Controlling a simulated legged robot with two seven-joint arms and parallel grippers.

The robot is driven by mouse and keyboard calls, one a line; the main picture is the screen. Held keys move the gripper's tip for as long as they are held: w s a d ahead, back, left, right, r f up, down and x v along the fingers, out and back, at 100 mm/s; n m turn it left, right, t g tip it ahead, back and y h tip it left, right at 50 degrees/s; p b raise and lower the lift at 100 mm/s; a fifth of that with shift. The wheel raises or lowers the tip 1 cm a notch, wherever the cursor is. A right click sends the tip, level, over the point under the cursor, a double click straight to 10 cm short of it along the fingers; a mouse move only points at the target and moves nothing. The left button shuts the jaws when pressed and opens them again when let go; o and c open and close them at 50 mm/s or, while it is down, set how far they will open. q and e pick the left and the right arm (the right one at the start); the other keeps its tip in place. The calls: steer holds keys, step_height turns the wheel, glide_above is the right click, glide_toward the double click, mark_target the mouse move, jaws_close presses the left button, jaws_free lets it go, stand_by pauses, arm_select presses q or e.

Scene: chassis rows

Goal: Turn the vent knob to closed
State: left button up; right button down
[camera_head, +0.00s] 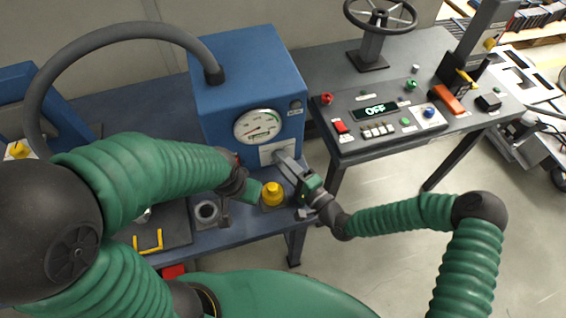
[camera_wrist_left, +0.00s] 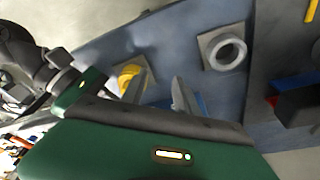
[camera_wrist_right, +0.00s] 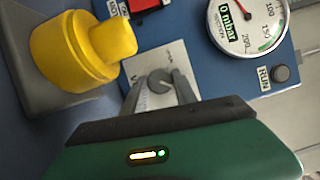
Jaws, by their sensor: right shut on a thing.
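The vent knob (camera_wrist_right: 159,80) is a small grey knob on a white label plate (camera_wrist_right: 150,62) on the front of the blue box. The plate also shows in the head view (camera_head: 268,152), where my gripper hides the knob. My right gripper (camera_head: 287,163) is shut on the knob, with one finger on each side of it in the right wrist view. The plate's lettering is mostly covered, so I cannot read the knob's setting. My left gripper (camera_wrist_left: 163,83) is open and empty above the bench, left of the yellow knob.
A large yellow knob (camera_head: 272,193) on a grey base stands just left of my right gripper. The blue box (camera_head: 247,75) carries a round gauge (camera_head: 258,125) and a hose. A grey ring socket (camera_head: 207,210) sits on the bench. A control panel reading OFF (camera_head: 375,110) is at right.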

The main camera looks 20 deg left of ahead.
steer(key=shift+s+d+f, duration=0.1)
steer(key=shift+f, duration=0.25)
steer(key=c, duration=1.1)
jaws_free()
steer(key=shift+o, duration=0.5)
steer(key=shift+r, duration=0.2)
arm_select(q)
steer(key=shift+d+f+b, duration=0.15)
steer(key=shift+f+b, duration=0.35)
steer(key=shift+f, duration=0.05)
arm_select(e)
steer(key=v, duration=1.6)
steer(key=shift+d+f, duration=0.2)
steer(key=shift+s+d, duration=0.1)
steer(key=shift+d, duration=0.15)
